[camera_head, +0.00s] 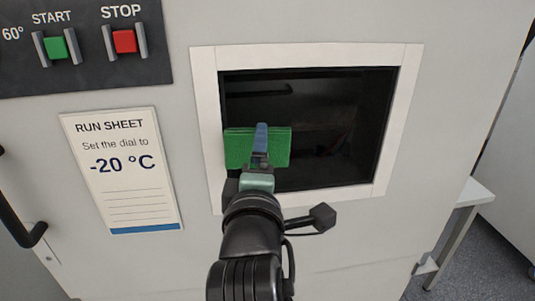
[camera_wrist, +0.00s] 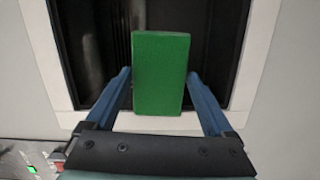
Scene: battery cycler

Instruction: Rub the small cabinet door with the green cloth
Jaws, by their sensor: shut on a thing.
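The green cloth (camera_head: 238,148) looks like a flat, stiff green block in the head view. It also shows upright in the middle of the wrist view (camera_wrist: 160,75). My gripper (camera_head: 261,128) is shut on it, with a blue finger at each side in the wrist view. The cloth is in front of the left part of a dark pane or opening (camera_head: 340,115) with a white frame (camera_head: 412,75), on the light grey cabinet front (camera_head: 330,235). I cannot tell whether the cloth touches it, or whether this is the small cabinet door.
A panel at upper left has a green START button (camera_head: 55,47) and a red STOP button (camera_head: 124,41). A run sheet (camera_head: 123,170) is below it. A black handle (camera_head: 22,222) sticks out at far left. A white table (camera_head: 470,195) stands at right.

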